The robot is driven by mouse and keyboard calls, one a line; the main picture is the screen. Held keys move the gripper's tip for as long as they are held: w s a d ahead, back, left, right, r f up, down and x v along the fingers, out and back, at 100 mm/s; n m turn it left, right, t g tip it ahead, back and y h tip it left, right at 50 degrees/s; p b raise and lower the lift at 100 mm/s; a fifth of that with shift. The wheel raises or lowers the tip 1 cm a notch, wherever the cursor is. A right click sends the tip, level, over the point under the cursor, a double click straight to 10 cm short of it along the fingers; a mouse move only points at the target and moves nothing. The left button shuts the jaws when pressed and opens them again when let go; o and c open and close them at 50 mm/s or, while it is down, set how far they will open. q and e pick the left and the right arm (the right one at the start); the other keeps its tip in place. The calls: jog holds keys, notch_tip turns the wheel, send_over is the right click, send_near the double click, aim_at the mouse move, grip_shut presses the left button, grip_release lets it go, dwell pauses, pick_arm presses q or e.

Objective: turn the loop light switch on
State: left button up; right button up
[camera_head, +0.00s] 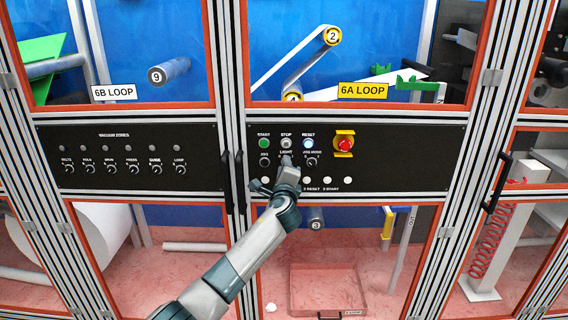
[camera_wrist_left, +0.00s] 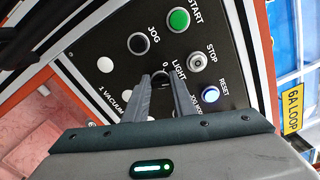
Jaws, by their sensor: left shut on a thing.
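The black control panel (camera_head: 380,175) is under the 6A LOOP window. My left gripper (camera_head: 287,161) reaches up to it from below, at the LIGHT label. In the left wrist view the light switch (camera_wrist_left: 161,76), a dark knob with a 0 mark by it, sits between my left fingertips (camera_wrist_left: 162,82). The gripper is shut on this knob. The fingers hide much of it, and I cannot tell which way it is turned. In the head view the gripper covers it. My right gripper is not in view.
Around the switch are the green START button (camera_head: 264,143), the STOP button (camera_head: 286,143), the lit RESET button (camera_head: 308,143), the JOG button (camera_head: 265,161) and the jog mode knob (camera_head: 311,162). A red emergency stop (camera_head: 344,143) is to the right. Black door handles (camera_head: 240,180) stick out at left.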

pick_arm(q)
jog(key=shift+m+p, duration=1.3)
jog(key=shift+m, duration=1.1)
jog(key=shift+d, duration=0.1)
jog(key=o, duration=1.1)
jog(key=shift+c, duration=0.2)
jog(key=shift+s, duration=0.1)
jog(key=s+b, duration=0.5)
jog(key=s, duration=1.2)
jog(key=shift+f, duration=0.1)
